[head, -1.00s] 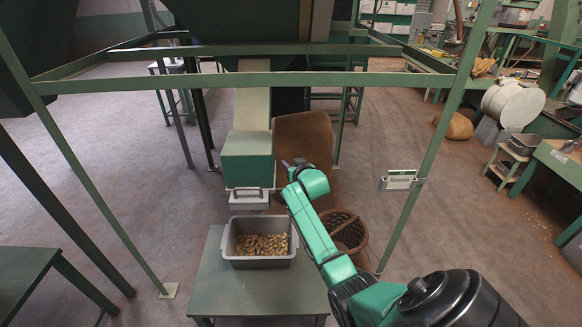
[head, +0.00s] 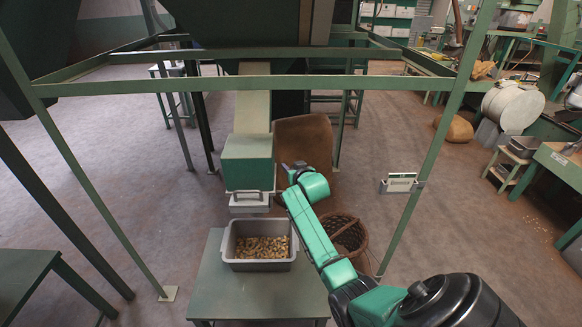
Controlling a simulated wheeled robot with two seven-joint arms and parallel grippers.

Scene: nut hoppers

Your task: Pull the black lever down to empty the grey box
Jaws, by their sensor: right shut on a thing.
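My right gripper (head: 287,167) is at the right side of the green chute box (head: 247,161), mostly hidden behind my own teal wrist. It is shut on what seems to be the black lever, of which only a small dark part shows there. A light grey metal part with a handle (head: 249,204) sits under the green box. Below it, a grey bin (head: 259,265) holding brown nuts (head: 262,247) stands on a green table (head: 225,293). My left gripper is not in view.
A wicker basket (head: 352,240) stands on the floor right of the table. A brown sack-like panel (head: 304,145) is behind my wrist. Green frame posts (head: 425,175) and a crossbar (head: 240,81) surround the place. Open floor lies to the left and right.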

